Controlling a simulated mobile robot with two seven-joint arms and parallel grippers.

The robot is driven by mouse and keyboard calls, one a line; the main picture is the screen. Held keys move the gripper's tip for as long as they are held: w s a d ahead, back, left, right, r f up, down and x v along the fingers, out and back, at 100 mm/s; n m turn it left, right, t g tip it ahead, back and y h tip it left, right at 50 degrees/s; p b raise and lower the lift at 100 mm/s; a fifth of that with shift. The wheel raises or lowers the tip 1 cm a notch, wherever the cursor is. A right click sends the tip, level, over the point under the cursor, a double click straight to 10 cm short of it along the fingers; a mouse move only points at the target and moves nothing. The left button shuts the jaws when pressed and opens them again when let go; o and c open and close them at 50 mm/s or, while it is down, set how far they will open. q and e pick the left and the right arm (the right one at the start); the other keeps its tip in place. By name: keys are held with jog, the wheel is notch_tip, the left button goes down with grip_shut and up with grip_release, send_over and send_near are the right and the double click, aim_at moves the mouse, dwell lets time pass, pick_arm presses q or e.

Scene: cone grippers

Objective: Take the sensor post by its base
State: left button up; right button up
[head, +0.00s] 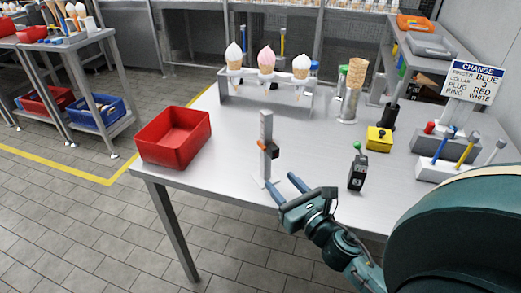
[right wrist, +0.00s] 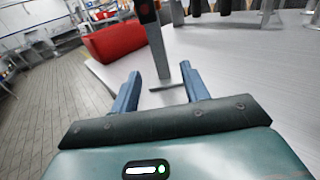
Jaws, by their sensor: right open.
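The sensor post (head: 267,135) is an upright grey column with an orange and dark sensor on its side. It stands on a small flat base near the front edge of the table. My right gripper (head: 281,182) is open, with its blue fingers low by the post's base. In the right wrist view the lower post (right wrist: 162,50) and its base (right wrist: 168,87) show between the two open fingers (right wrist: 160,72). Whether the fingertips touch the post or stop just short of it, I cannot tell. The post's top is cut off there. My left gripper is not in view.
A red bin (head: 172,138) stands left of the post, at the table's edge. A rack with ice cream cones (head: 262,95) is behind it. A black device with a green knob (head: 357,172) and a yellow box (head: 379,140) are to the right. Bare tabletop (head: 315,150) lies between.

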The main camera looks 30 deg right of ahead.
aim_at(268, 167)
jog(key=w, duration=0.5)
jog(key=shift+p, duration=0.3)
jog(key=shift+w+r+p, duration=0.1)
jog(key=shift+w+p, duration=0.25)
jog(key=shift+w, duration=2.3)
jog(key=shift+c, duration=0.3)
grip_shut()
